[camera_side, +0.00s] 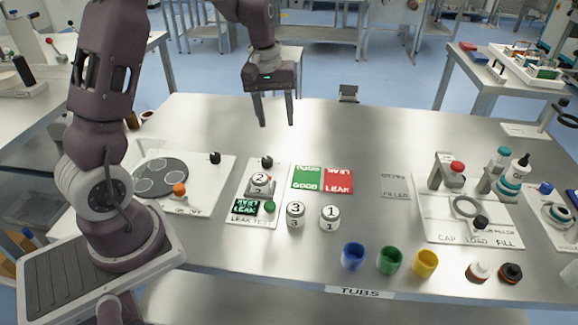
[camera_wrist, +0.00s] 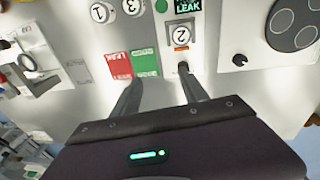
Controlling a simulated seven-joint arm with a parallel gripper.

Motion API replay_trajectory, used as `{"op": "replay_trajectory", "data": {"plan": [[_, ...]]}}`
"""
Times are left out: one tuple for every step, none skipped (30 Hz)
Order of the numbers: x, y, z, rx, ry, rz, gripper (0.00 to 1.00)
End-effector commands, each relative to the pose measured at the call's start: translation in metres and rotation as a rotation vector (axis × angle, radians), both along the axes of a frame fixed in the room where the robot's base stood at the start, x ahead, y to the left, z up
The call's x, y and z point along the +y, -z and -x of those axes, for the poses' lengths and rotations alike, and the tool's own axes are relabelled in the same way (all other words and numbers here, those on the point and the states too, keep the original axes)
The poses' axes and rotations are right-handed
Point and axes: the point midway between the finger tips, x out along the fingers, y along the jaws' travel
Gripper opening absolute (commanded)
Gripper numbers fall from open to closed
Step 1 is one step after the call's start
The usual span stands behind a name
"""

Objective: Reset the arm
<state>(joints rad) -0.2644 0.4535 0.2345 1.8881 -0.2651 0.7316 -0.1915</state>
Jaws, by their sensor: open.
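My gripper (camera_side: 275,110) hangs in the air above the back part of the steel table (camera_side: 350,125), with its two fingers apart and nothing between them. It points down and is clear of the table. In the wrist view my gripper (camera_wrist: 158,95) shows both fingers spread, with the leak test station, the green and red pads and the numbered tubs beyond them. No thing touches the fingers in either view.
Tub 2 (camera_side: 260,184) sits on the leak test station (camera_side: 240,220). Tubs 3 (camera_side: 296,215) and 1 (camera_side: 330,218) stand right of it. Green (camera_side: 307,177) and red (camera_side: 338,181) pads lie behind. Blue (camera_side: 353,256), green (camera_side: 390,260) and yellow (camera_side: 426,263) cups stand in front. The filling station (camera_side: 430,225) is right.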

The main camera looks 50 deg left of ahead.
Motion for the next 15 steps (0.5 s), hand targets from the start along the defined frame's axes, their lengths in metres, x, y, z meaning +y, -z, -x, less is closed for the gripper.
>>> {"op": "replay_trajectory", "data": {"plan": [[-0.028, -0.037, 0.015, -0.054, 0.088, -0.005, 0.52], [-0.045, -0.056, 0.027, -0.080, 0.144, -0.011, 0.52], [-0.066, -0.077, 0.046, -0.114, 0.221, -0.022, 0.52], [-0.081, -0.092, 0.061, -0.140, 0.278, -0.033, 0.52], [-0.094, -0.104, 0.078, -0.165, 0.336, -0.047, 0.52], [-0.110, -0.117, 0.101, -0.198, 0.412, -0.070, 0.52], [-0.121, -0.125, 0.119, -0.221, 0.469, -0.088, 0.52], [-0.130, -0.130, 0.137, -0.242, 0.521, -0.109, 0.52], [-0.139, -0.134, 0.159, -0.269, 0.587, -0.137, 0.52], [-0.145, -0.135, 0.175, -0.285, 0.630, -0.160, 0.52], [-0.149, -0.135, 0.189, -0.301, 0.669, -0.180, 0.52], [-0.153, -0.134, 0.204, -0.319, 0.713, -0.208, 0.52], [-0.155, -0.133, 0.214, -0.330, 0.740, -0.224, 0.52], [-0.156, -0.131, 0.222, -0.338, 0.764, -0.239, 0.52], [-0.157, -0.129, 0.230, -0.346, 0.786, -0.257, 0.52]]}}
